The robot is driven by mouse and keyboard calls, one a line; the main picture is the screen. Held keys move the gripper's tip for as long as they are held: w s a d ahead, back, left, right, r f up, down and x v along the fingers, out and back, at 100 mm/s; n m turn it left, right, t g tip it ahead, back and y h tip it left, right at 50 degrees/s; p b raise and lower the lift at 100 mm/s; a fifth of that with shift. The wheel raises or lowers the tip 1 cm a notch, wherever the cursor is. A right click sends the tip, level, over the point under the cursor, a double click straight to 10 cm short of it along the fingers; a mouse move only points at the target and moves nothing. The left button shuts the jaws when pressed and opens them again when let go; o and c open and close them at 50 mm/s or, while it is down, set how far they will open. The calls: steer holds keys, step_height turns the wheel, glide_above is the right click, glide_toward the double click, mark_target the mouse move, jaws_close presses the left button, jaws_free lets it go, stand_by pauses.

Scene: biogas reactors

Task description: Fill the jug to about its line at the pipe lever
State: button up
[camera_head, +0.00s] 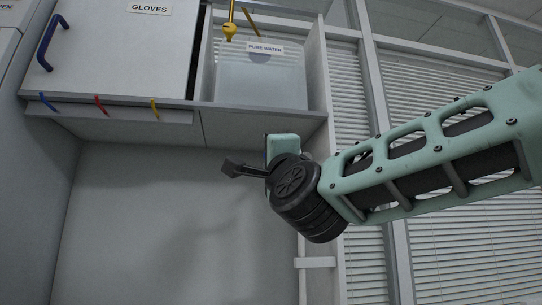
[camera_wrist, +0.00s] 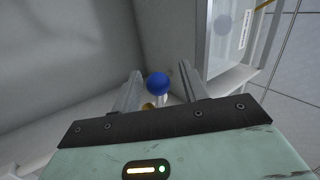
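My gripper (camera_head: 232,167) reaches left below the wall cabinet in the head view. In the wrist view my gripper's fingers (camera_wrist: 160,85) stand apart, with a visible gap between them. A round blue knob (camera_wrist: 157,83) shows between the fingers, clear of both as far as I can see. A small brass-coloured part (camera_wrist: 149,106) and a pale upright piece show just below the knob, partly hidden by the gripper. I cannot tell whether the knob belongs to the pipe lever. No jug or fill line is visible in either view.
A clear "PURE WATER" tank (camera_head: 262,82) sits on the shelf, with a yellow fitting (camera_head: 229,32) above it. A cabinet labelled "GLOVES" (camera_head: 118,45) is left of it. Blue, red (camera_head: 101,104) and yellow hooks line its lower edge. The wall below is bare.

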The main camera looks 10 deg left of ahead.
steer(key=b+v, duration=0.5)
steer(key=v, duration=1.2)
steer(key=shift+s+b, duration=0.2)
steer(key=shift+b, duration=0.1)
steer(key=shift+d+f, duration=0.1)
stand_by(0.6)
